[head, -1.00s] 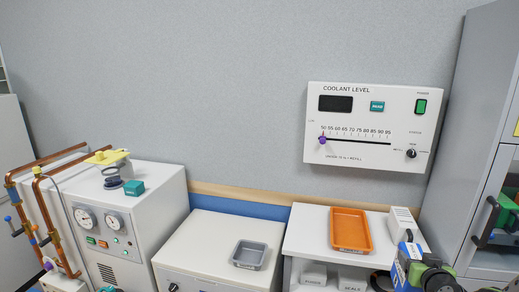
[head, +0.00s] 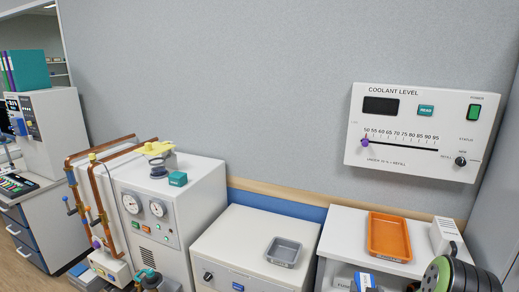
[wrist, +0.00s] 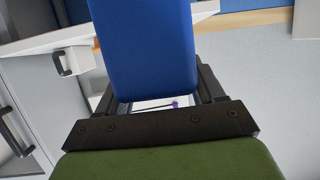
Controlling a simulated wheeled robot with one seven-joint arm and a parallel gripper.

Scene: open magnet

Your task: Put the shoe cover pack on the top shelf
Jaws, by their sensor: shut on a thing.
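The shoe cover pack appears as a blue block (wrist: 145,50) in the wrist view. My gripper (wrist: 155,95) is shut on it, with dark finger parts on both sides. In the head view, a small blue and white piece, which looks like the pack (head: 364,281), shows at the bottom edge, left of my green and black arm. Most of the pack and the fingers are hidden there. A white shelf unit (head: 345,222) stands at lower right, with labelled boxes below its top. I cannot tell whether its top is the task's top shelf.
An orange tray (head: 372,242) and a white device (head: 446,236) stand on the unit's top. A grey tray (head: 274,254) sits on a white cabinet (head: 232,238) to the left. A machine with gauges (head: 200,190) and copper pipes stands further left. A coolant panel (head: 400,155) hangs above.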

